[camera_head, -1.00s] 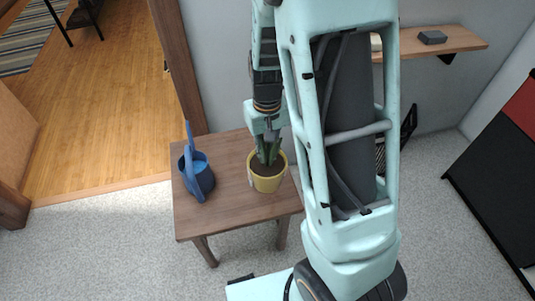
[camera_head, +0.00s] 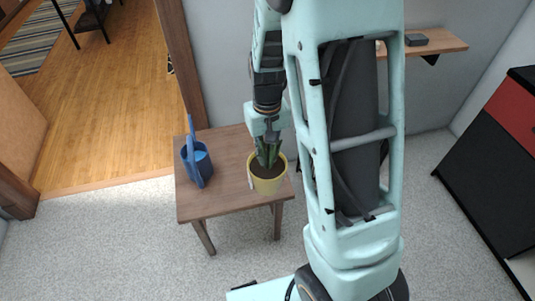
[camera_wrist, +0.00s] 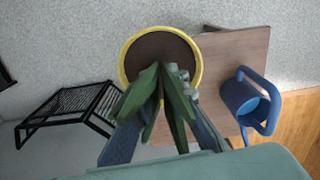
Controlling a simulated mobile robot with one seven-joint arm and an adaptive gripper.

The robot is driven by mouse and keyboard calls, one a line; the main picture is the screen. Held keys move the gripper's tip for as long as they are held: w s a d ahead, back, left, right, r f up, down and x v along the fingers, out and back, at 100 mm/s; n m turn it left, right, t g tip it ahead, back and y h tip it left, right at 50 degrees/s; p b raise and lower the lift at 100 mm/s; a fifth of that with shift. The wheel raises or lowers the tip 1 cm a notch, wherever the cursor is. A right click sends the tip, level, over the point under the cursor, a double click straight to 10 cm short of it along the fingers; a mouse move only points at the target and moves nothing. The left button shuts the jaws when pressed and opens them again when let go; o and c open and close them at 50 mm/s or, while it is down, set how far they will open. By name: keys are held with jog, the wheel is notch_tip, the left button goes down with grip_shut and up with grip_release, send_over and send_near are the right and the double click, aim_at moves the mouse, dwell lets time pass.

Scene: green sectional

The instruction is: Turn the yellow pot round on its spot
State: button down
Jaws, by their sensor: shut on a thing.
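The yellow pot (camera_head: 268,186) holds dark soil and a plant with upright green leaves. In the head view it appears over the front right part of the small wooden table (camera_head: 215,205); whether its base touches the top is not clear. In the wrist view the yellow rim (camera_wrist: 124,58) shows from above. My gripper (camera_head: 267,140) points down at the plant and is shut, its fingers among the leaves and over the soil. The leaves hide part of the fingertips, so the exact contact is unclear. A pale sliver shows at the pot's left side.
A blue watering can (camera_head: 197,168) stands on the table's left part, apart from the pot; the wrist view shows it too (camera_wrist: 245,98). A black rack (camera_wrist: 72,103) stands beside the table. A wall shelf (camera_head: 445,42) is behind my arm. The tabletop between can and pot is clear.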

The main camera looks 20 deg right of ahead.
jog(key=n+b, duration=0.1)
jog(key=n, duration=0.1)
jog(key=shift+n, duration=0.3)
jog(key=n, duration=0.3)
jog(key=shift+r, duration=0.15)
jog(key=n, duration=0.3)
jog(key=shift+n, duration=1.5)
jog(key=shift+s+n+p, duration=0.1)
jog(key=shift+n+p, duration=0.25)
jog(key=shift+n, duration=0.75)
jog(key=n+p, duration=0.1)
jog(key=n, duration=0.2)
